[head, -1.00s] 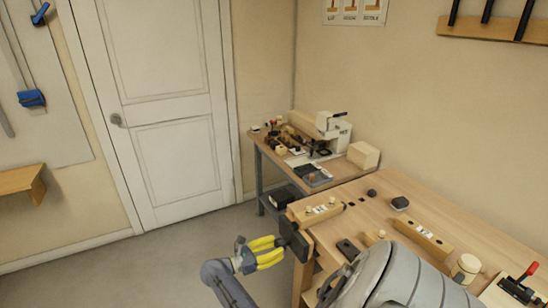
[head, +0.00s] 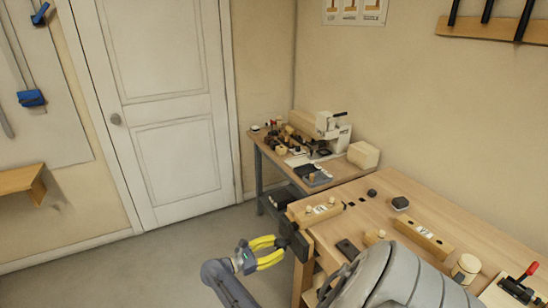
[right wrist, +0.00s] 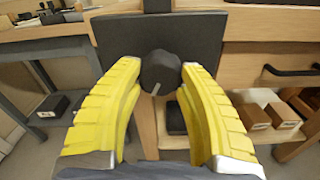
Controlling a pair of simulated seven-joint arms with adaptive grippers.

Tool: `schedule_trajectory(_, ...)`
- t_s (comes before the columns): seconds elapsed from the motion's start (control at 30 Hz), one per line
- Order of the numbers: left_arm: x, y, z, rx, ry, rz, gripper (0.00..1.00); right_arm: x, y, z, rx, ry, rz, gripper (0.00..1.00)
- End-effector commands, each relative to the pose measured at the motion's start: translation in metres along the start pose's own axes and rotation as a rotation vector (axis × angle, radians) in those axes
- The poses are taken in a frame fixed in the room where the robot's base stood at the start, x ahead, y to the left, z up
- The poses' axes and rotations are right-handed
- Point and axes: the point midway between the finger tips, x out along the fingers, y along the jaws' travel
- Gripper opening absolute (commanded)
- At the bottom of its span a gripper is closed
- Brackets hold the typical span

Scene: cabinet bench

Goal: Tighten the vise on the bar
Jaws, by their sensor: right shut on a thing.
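The vise is at the front left corner of the bench, its dark front jaw plate (head: 302,246) showing in the head view. The plate (right wrist: 115,45) also fills the top middle of the right wrist view. A dark round screw hub (right wrist: 158,72) sticks out from it. My right gripper (head: 281,248) has yellow fingers and is shut on this hub, one fingertip on each side. A pale wooden bar (head: 312,215) with a white label lies by the vise at the bench edge; I cannot tell how tightly the jaws meet it. My left gripper is out of view.
On the workbench (head: 385,212) lie another labelled wooden piece (head: 424,238), a dark block (head: 400,203) and a red-handled tool (head: 520,286). A side table with a white machine (head: 331,126) stands behind. The floor left of the bench is clear.

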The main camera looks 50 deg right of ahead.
Motion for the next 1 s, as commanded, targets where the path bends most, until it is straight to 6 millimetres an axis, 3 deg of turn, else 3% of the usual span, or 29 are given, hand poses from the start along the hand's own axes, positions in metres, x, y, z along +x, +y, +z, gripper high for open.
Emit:
schedule_trajectory(0.63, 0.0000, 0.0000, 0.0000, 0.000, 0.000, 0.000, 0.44, 0.0010, 0.0004, 0.0005, 0.100, -0.001, 0.000, 0.14)
schedule_trajectory(0.67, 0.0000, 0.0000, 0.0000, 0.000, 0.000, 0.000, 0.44, 0.0010, 0.0004, 0.0005, 0.099, -0.001, 0.001, 0.44)
schedule_trajectory(0.7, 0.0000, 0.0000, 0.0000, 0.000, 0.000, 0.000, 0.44, 0.0010, 0.0004, 0.0005, 0.099, -0.001, 0.000, 0.49)
schedule_trajectory(0.8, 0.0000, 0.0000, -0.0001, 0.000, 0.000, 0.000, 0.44, 0.0009, 0.0003, 0.0004, 0.099, -0.001, 0.000, 0.58)
schedule_trajectory(1.0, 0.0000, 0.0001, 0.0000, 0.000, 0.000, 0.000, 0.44, 0.0005, 0.0002, 0.0002, 0.098, -0.001, 0.000, 0.58)
